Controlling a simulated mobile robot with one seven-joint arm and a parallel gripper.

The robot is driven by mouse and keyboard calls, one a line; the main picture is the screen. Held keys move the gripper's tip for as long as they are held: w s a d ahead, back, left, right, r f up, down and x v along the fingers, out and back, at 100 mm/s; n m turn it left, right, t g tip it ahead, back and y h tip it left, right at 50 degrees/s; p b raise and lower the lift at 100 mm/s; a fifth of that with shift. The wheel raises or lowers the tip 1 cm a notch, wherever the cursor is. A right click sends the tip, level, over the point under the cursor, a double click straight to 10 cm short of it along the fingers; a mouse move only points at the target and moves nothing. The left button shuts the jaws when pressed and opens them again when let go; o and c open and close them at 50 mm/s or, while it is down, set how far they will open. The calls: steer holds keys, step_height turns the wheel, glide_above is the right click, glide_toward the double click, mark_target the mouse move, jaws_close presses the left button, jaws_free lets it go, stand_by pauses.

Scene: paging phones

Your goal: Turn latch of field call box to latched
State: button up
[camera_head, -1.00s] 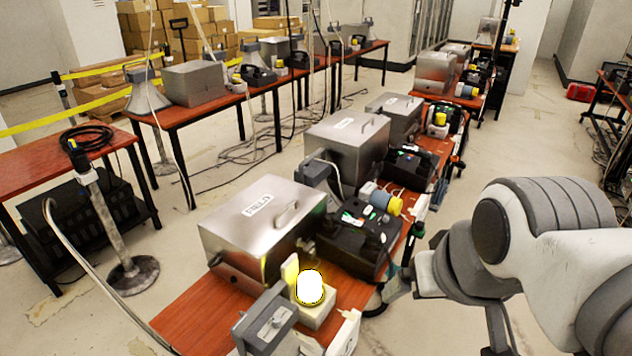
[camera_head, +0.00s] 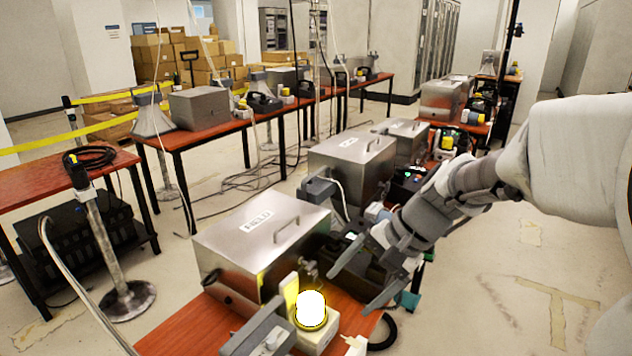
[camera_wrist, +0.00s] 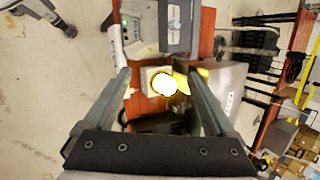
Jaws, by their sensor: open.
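The field call box (camera_head: 245,250) is a brushed metal case with a FIELD label and a lid handle, on the near end of the red-brown table. A small dark metal fitting (camera_head: 310,268), apparently the latch, sticks out of its right-hand side; its exact angle is too small to tell. In the wrist view the box (camera_wrist: 225,88) shows at the right, partly behind a finger, and I cannot make out the latch. My gripper (camera_head: 358,280) is open and empty, its fingers apart, just right of the fitting. The fingers (camera_wrist: 163,88) also show in the wrist view.
A glowing lamp (camera_head: 311,310) on a pale base stands close in front of the box, beside a grey device (camera_head: 262,335). A black phone unit lies behind my gripper. More metal boxes (camera_head: 350,160) line the table. Open floor (camera_head: 500,280) lies to the right.

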steer(key=w+f+m+t+y+b, duration=0.1)
steer(key=w+f+m+y+b, duration=0.55)
steer(key=w+f, duration=0.7)
steer(key=m+t+y+b, duration=0.3)
steer(key=m+t+b, duration=0.4)
steer(key=m, duration=0.4)
glide_toward(314, 267)
steer(key=shift+t+h, duration=0.25)
steer(key=shift+t, duration=0.05)
steer(key=x, duration=0.3)
steer(key=b+x, duration=0.1)
steer(key=x, duration=0.5)
steer(key=shift+s+a, duration=0.2)
steer(key=shift+a, duration=0.1)
steer(key=c, duration=1.4)
steer(key=shift+n, duration=0.25)
